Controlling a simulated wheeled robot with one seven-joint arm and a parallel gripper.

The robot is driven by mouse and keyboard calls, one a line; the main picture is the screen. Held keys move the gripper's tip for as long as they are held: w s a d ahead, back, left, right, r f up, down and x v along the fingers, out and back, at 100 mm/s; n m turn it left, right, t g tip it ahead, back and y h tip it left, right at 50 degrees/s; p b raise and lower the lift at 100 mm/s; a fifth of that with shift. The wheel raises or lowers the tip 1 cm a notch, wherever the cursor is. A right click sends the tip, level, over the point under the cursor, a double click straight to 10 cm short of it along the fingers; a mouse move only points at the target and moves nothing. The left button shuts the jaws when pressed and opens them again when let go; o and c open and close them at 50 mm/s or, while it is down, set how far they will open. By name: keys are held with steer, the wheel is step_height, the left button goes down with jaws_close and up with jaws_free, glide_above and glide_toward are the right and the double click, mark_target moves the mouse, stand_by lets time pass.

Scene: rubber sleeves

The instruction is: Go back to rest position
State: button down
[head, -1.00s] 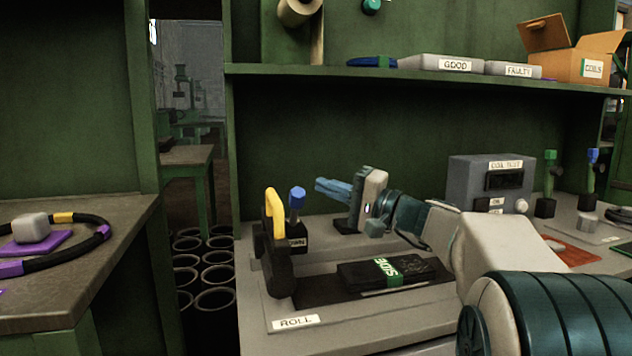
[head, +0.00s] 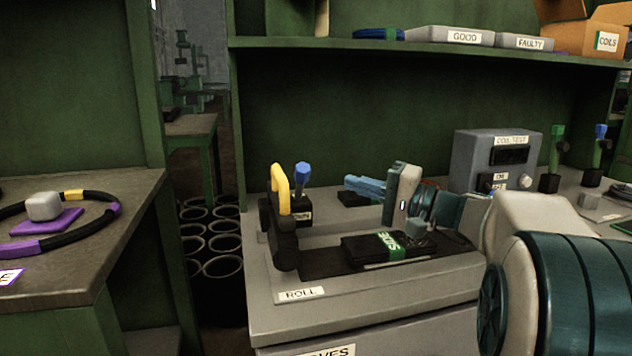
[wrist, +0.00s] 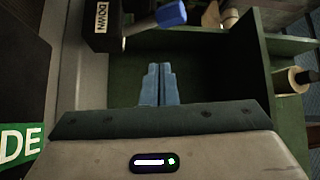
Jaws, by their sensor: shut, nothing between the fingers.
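My gripper (head: 364,188) is shut and empty, with its blue fingers together. In the head view it is held above the workbench, pointing left, behind the black block with the green SIDE label (head: 388,246). In the wrist view the closed fingers (wrist: 158,84) show side by side with nothing between them. My arm reaches in from the right of the head view.
A yellow-handled black roller (head: 282,215) stands on the ROLL base, beside a blue-knobbed lever (head: 302,180). A grey coil test box (head: 497,160) is behind my arm. A shelf (head: 330,43) runs above. A left bench (head: 110,190) holds a black ring.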

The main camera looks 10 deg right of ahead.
steer(key=s+a+n+g+h+p, duration=0.2)
steer(key=s+a+g+h+p, duration=0.6)
steer(key=s+p, duration=0.55)
steer(key=s+d+r+n+h+p, duration=0.1)
steer(key=s+d+r+h+p, duration=0.2)
steer(key=p, duration=0.6)
steer(key=s+d+r+n+g+h+p, duration=0.1)
steer(key=s+d+r+n+h+p, duration=0.1)
steer(key=s+p, duration=0.6)
steer(key=shift+d+r+n+h+p, duration=0.35)
steer(key=shift+r+h+p, duration=0.4)
steer(key=shift+h, duration=0.35)
